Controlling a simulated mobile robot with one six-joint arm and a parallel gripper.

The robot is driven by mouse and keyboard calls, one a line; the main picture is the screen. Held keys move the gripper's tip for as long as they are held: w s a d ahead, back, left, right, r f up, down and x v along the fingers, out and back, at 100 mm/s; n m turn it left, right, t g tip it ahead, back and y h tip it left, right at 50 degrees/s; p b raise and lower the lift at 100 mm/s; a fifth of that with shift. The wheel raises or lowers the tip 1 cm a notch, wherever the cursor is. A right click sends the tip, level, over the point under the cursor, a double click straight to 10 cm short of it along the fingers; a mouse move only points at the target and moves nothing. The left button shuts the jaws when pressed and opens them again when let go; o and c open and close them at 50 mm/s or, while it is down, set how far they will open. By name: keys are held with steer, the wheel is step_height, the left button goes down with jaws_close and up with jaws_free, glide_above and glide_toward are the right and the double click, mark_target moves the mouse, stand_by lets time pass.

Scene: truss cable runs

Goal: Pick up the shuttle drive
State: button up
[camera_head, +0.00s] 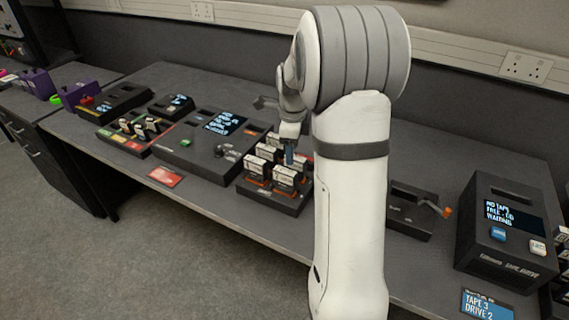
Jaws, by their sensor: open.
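A dark tray (270,200) on the bench holds several small white-topped blocks with orange parts at their bases. Two of these blocks, a left front one (256,165) and a right front one (286,175), show most clearly. I cannot tell which one, if any, is the shuttle drive. My gripper (289,157) points down over the tray among the blocks. It is open, and its fingertips are small and partly merged with the blocks behind. I cannot tell whether it touches a block. My arm hides the area right of the tray.
A console with a lit screen (226,122) stands left of the tray. A red card (165,176) lies near the bench's front edge. Right of my arm are a dark box with an orange-tipped lever (408,222) and a tall unit (490,258). Some bench behind the consoles is clear.

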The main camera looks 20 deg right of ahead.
mark_target(295, 168)
steer(key=w+d+f+m, duration=0.2)
steer(key=f+m, duration=0.1)
steer(key=shift+w+d, duration=0.1)
steer(key=shift+d, duration=0.2)
steer(key=shift+m, duration=0.3)
step_height(295, 168, down, 8)
steer(key=shift+w+r+p, duration=0.1)
steer(key=shift+r+p, duration=0.15)
steer(key=shift+p, duration=0.15)
steer(key=shift+c, duration=0.3)
steer(key=shift+r, duration=0.1)
jaws_close()
